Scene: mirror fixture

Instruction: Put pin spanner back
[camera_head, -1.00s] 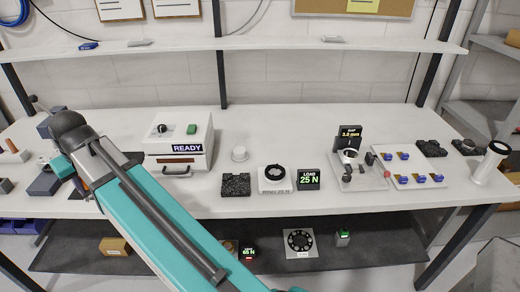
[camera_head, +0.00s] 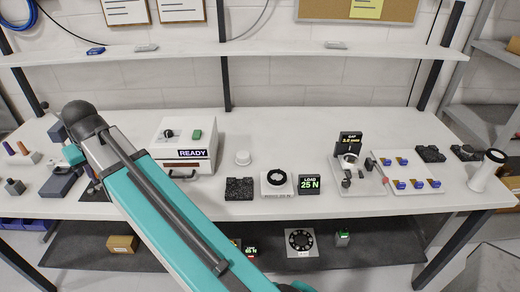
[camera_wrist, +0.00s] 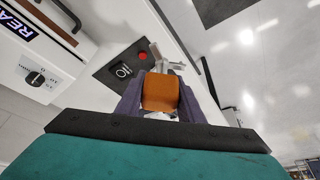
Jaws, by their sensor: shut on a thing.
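In the wrist view my gripper (camera_wrist: 160,78) is shut on an orange block-like part, which I take to be the pin spanner's handle (camera_wrist: 160,93). The orange part sits between the two dark purple-grey fingers. A pale grey shape shows just past it; I cannot tell whether it belongs to the spanner. In the head view my own arm crosses the left of the bench, and the gripper and held tool cannot be made out clearly.
A dark plate with a red button (camera_wrist: 143,56) lies beyond the fingers. The READY box (camera_head: 185,145) stands right of my arm. Handled tools (camera_head: 23,149) and a dark block (camera_head: 60,182) are at the bench's left. A shelf (camera_head: 270,52) runs above.

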